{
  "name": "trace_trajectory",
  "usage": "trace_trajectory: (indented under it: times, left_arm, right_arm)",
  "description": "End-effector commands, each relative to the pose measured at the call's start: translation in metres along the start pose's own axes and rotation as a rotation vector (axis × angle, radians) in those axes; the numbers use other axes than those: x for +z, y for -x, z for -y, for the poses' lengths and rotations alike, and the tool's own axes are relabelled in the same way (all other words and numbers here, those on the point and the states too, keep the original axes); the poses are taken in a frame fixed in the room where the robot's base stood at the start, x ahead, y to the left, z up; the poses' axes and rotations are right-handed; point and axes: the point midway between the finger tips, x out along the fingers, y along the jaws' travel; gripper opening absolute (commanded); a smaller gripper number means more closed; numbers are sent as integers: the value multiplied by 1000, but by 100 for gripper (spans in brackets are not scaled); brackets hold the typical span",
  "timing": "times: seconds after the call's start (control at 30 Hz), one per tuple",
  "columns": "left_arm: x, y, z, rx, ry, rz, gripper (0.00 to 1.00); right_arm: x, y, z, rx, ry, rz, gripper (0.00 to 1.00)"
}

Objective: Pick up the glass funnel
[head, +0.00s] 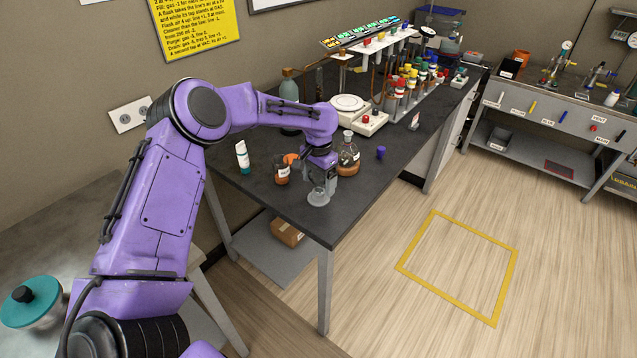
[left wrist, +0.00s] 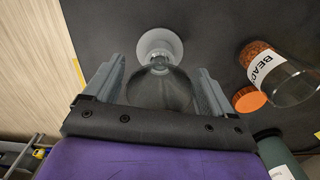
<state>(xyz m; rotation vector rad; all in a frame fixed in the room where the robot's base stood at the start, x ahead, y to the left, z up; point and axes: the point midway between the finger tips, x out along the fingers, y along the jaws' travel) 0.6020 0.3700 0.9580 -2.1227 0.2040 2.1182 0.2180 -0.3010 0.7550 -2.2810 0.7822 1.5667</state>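The clear glass funnel (head: 319,197) stands near the front edge of the dark bench in the head view, on a pale round foot. My left gripper (head: 320,181) is right above and around its upper part. In the left wrist view, the funnel (left wrist: 158,88) sits between the two grey fingers of my left gripper (left wrist: 160,66), with its pale round end beyond the fingertips. The fingers look spread, with a narrow gap at each side of the glass; contact is hard to judge. My right gripper is not in view.
A labelled bottle (left wrist: 283,75) and orange cap (left wrist: 249,99) are right of the fingers. A balance (head: 368,125) stands behind.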

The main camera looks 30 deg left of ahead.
Motion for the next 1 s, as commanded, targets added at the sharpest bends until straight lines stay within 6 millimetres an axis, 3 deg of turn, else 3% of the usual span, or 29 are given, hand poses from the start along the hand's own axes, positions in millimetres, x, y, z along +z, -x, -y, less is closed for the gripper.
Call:
trace_trajectory:
  times: [0.03, 0.1, 0.13, 0.4, 0.57, 0.77, 0.9, 1.0]
  left_arm:
    - [0, 0, 0, 0, 0, 0, 66]
    - [0, 0, 0, 0, 0, 0, 43]
    - [0, 0, 0, 0, 0, 0, 37]
    - [0, 1, 0, 0, 1, 0, 36]
    - [0, 12, 1, -2, 1, -1, 36]
    - [10, 48, -10, -1, -3, -4, 36]
    - [34, 87, -34, -3, -2, -6, 36]
    - [57, 100, -54, -3, -1, -2, 36]
  right_arm:
    - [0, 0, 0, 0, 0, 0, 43]
    - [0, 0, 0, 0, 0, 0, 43]
    - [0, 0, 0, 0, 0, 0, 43]
    - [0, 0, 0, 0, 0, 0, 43]
    - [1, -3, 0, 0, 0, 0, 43]
    - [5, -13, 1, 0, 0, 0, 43]
    - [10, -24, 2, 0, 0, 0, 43]
    - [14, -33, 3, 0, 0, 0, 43]
